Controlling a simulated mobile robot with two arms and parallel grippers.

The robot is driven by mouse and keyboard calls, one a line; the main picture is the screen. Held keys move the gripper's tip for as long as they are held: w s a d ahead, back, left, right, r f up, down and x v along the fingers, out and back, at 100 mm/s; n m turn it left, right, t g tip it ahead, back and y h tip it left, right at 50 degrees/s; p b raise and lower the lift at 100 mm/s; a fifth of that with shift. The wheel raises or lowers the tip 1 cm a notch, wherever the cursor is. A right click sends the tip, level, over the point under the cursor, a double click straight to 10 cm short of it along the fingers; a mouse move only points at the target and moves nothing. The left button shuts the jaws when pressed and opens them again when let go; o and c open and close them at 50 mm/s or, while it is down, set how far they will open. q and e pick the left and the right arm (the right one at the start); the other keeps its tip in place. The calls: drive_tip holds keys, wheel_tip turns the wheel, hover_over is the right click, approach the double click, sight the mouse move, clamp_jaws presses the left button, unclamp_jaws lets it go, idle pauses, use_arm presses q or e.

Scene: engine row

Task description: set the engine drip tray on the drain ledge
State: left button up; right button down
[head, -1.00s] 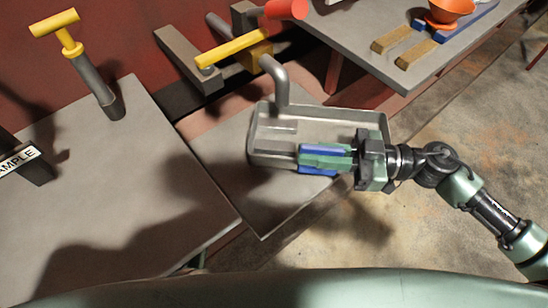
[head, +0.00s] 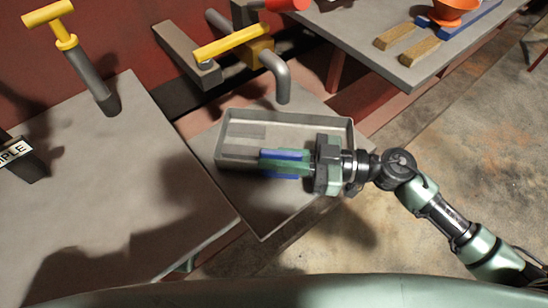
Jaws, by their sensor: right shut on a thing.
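The grey metal drip tray (head: 304,130) is a shallow open rectangle in the middle of the head view. It is over the grey drain ledge (head: 264,218), below the bent spout of the yellow-handled tap (head: 277,72). I cannot tell whether its underside touches the ledge. My right gripper (head: 286,163) comes in from the right, with blue and green fingers shut on the tray's near wall. The fingers and wrist hide part of that wall. My left gripper is not in view.
A grey bench top (head: 110,180) lies left of the ledge, with a yellow-topped post (head: 85,65) and a labelled dark block (head: 25,165). Another bench at the upper right holds gold bars (head: 400,38) and an orange funnel (head: 455,10). Concrete floor is open at right.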

drive_tip(key=c, duration=1.5)
unclamp_jaws()
drive_tip(key=shift+f, duration=0.1)
drive_tip(key=shift+d, duration=0.15)
drive_tip(key=d, duration=0.3)
drive_tip(key=s+d, duration=0.1)
drive_tip(key=d, duration=0.6)
drive_tip(key=shift+s+d, duration=0.25)
drive_tip(key=shift+s, duration=0.1)
drive_tip(key=shift+s+d, duration=0.1)
drive_tip(key=shift+d, duration=0.45)
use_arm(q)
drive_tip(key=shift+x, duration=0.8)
